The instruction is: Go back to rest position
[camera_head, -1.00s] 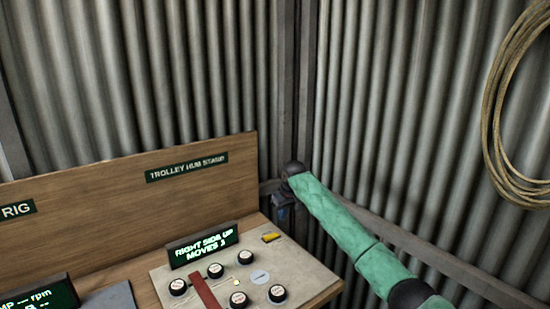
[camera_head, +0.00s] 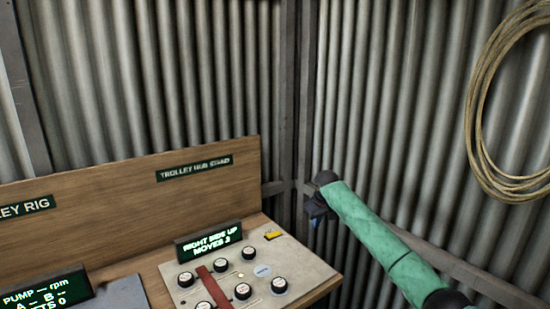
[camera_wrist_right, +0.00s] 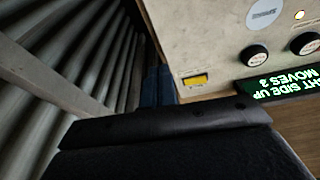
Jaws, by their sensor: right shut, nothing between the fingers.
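My right arm, in a green sleeve, comes in from the lower right of the head view. Its dark right gripper (camera_head: 316,216) hangs to the right of the bench's right end, apart from the panel. In the right wrist view the blue fingers (camera_wrist_right: 158,86) lie close together, shut and empty, with the panel's edge beside them. My left gripper is not in view.
A wooden bench carries a pale panel (camera_head: 310,268) with several round knobs, a red strip (camera_head: 213,286), a yellow piece (camera_head: 273,235) and a display reading "RIGHT SIDE UP MOVES 3" (camera_head: 209,241). Corrugated walls close in behind and right. A rope coil (camera_head: 474,120) hangs right.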

